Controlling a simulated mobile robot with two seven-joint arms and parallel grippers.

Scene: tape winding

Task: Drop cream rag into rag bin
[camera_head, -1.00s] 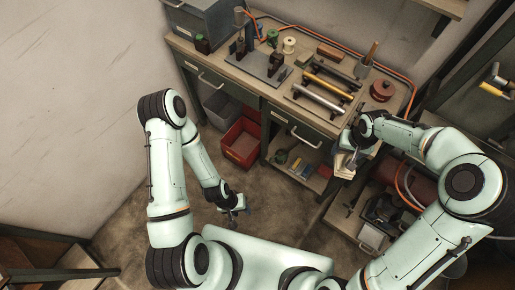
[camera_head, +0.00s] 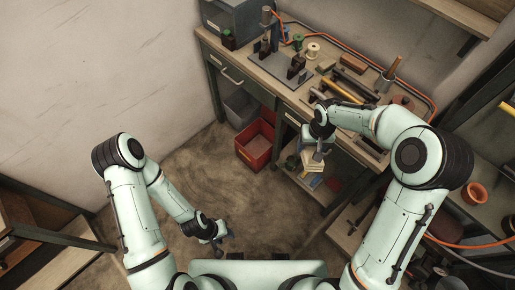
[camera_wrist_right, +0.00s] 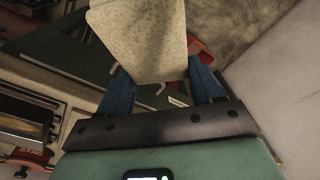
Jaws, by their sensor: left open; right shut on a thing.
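The cream rag (camera_head: 311,182) hangs from my right gripper (camera_head: 317,156), just in front of the bench and to the right of the red bin. In the right wrist view the rag (camera_wrist_right: 140,38) is a speckled cream cloth between the blue fingers of the right gripper (camera_wrist_right: 162,78). An open red bin (camera_head: 256,146) stands on the floor at the bench's left; part of it shows behind the rag in the wrist view (camera_wrist_right: 201,52). No label tells me it is the rag bin. My left gripper (camera_head: 222,243) is open and empty, low over the floor.
A grey bin (camera_head: 239,106) stands behind the red bin, under the bench (camera_head: 262,77). The bench top holds spools, tools and a clamp fixture. A lower shelf is beside the rag. The floor (camera_head: 200,165) left of the red bin is clear.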

